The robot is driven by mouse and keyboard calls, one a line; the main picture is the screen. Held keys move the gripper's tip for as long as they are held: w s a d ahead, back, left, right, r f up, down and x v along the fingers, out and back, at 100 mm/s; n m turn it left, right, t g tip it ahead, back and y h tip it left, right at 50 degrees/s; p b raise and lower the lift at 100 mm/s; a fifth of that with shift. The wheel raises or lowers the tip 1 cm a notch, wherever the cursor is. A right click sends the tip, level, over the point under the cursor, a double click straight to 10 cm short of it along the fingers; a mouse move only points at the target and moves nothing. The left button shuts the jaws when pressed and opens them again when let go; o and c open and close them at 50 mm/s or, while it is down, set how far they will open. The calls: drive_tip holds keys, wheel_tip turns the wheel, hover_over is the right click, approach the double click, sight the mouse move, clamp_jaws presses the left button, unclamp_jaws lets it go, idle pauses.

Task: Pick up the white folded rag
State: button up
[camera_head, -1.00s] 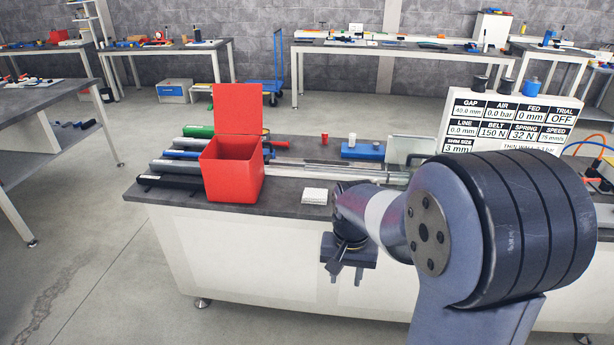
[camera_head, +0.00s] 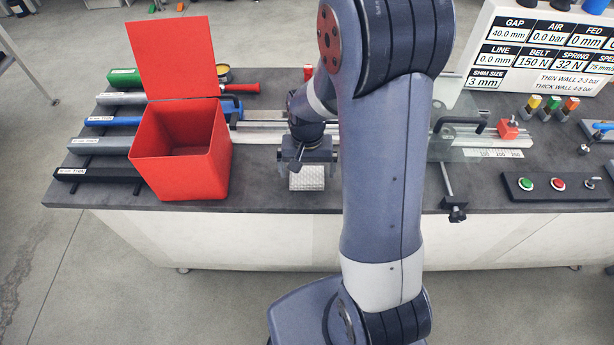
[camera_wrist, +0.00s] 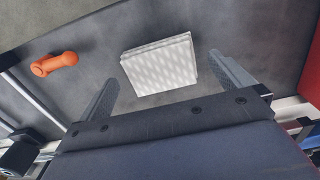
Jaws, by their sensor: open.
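The white folded rag (camera_head: 307,178) lies flat on the dark bench top, right of the red bin, and is partly hidden behind my gripper in the head view. In the wrist view the rag (camera_wrist: 161,65) is a pale patterned square, seen whole. My gripper (camera_head: 304,168) is over the bench just at the rag's far side in the head view. In the wrist view its two fingers (camera_wrist: 168,82) are apart, one on each side of the rag, with nothing held. I cannot tell the exact height of the fingertips above the rag.
An open red bin (camera_head: 180,150) with a raised lid stands left of my gripper. Several rods lie behind and left of it. An orange object (camera_wrist: 54,63) lies near the rag in the wrist view. A button panel (camera_head: 558,186) and a sign board (camera_head: 540,50) are at the right.

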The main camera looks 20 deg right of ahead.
sight(307, 175)
drive_tip(key=shift+w+f, duration=0.3)
drive_tip(key=shift+f, duration=0.9)
drive_tip(key=c, duration=0.9)
drive_tip(key=shift+r, duration=0.15)
wheel_tip(307, 175, up, 10)
drive_tip(key=shift+b, duration=0.3)
